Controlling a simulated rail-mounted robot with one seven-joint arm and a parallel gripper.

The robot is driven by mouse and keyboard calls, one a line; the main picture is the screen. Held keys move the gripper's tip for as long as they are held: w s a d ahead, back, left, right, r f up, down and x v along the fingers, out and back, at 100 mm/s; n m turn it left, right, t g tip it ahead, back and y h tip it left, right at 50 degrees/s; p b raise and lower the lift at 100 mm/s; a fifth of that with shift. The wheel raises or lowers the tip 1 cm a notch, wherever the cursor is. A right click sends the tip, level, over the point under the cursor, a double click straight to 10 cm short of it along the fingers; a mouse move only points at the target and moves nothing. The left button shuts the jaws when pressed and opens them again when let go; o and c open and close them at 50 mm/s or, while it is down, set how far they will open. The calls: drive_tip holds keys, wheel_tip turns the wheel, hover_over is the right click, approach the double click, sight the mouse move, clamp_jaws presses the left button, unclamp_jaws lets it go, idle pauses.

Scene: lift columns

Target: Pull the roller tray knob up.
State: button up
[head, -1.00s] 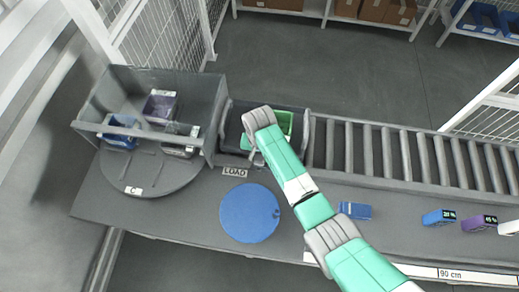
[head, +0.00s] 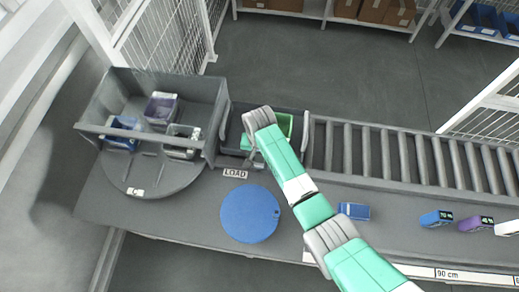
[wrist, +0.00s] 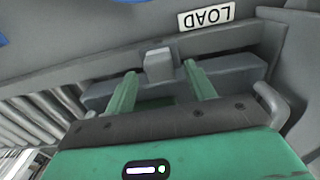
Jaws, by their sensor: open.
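The roller tray (head: 232,133) is a dark grey tray at the left end of the roller conveyor, behind the LOAD label (head: 235,173). Its knob (wrist: 158,65) appears in the wrist view as a small light grey block on the tray's front wall, near the LOAD label (wrist: 206,17). My gripper (wrist: 162,70) is open, with one green finger on each side of the knob. Gaps show between the fingers and the knob, and I cannot tell whether the depth matches. In the head view my arm covers the fingertips and the knob.
A grey bin (head: 214,100) with several small boxes stands on a round turntable (head: 150,185) at left. A blue disc (head: 250,214) lies in front of the tray. A blue box (head: 354,211) and several small devices (head: 436,218) lie on the counter. Rollers (head: 385,150) extend right.

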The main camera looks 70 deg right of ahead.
sight(260, 159)
wheel_tip(260, 159, up, 8)
drive_tip(key=p, duration=0.6)
drive_tip(key=shift+f+p, duration=0.2)
drive_tip(key=shift+p, duration=0.2)
